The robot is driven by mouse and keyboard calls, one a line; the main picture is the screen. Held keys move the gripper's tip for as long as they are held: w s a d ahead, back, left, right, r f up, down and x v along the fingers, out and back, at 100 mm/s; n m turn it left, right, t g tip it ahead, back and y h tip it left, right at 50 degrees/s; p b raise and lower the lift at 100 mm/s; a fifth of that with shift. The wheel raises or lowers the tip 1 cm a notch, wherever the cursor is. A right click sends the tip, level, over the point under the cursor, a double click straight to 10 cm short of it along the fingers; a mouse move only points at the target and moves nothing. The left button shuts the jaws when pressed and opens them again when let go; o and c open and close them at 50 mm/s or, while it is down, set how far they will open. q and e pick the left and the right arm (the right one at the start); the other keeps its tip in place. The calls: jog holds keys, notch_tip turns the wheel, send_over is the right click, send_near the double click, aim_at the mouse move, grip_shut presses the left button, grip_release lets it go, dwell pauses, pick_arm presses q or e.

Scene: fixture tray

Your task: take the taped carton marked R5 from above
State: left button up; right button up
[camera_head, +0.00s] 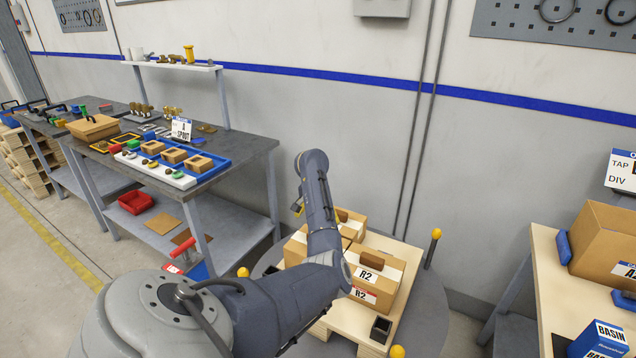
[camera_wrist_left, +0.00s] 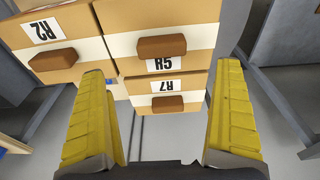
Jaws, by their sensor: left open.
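A carton marked R7 (camera_wrist_left: 152,87) shows between the fingers, and one marked R2 (camera_wrist_left: 45,32) is at left. In the head view, R2 (camera_head: 388,283) stands on the pallet; my left arm partly hides the other cartons, so I cannot tell which is R5.
The pale pallet (camera_head: 350,322) sits on a round grey base with yellow-tipped posts (camera_head: 434,240). A bench at right bears an open carton (camera_head: 600,245) and a blue BASIN box (camera_head: 598,342). A grey bench at left bears a blue tray (camera_head: 212,168) and small parts.

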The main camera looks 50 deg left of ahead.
pick_arm(q)
jog(key=f, duration=0.5)
jog(key=shift+w+a+f, duration=0.1)
jog(key=shift+w+f, duration=0.2)
jog(key=shift+f, duration=0.05)
jog(key=shift+w+a+f, duration=0.1)
jog(key=shift+a+f, duration=0.05)
jog(key=shift+f, duration=1.2)
jog(key=shift+w+a+f, duration=0.1)
jog(key=shift+f, duration=1.2)
jog(key=shift+c, duration=0.4)
jog(key=c, duration=1.5)
jog(key=shift+r, duration=0.15)
jog(key=shift+c, duration=0.2)
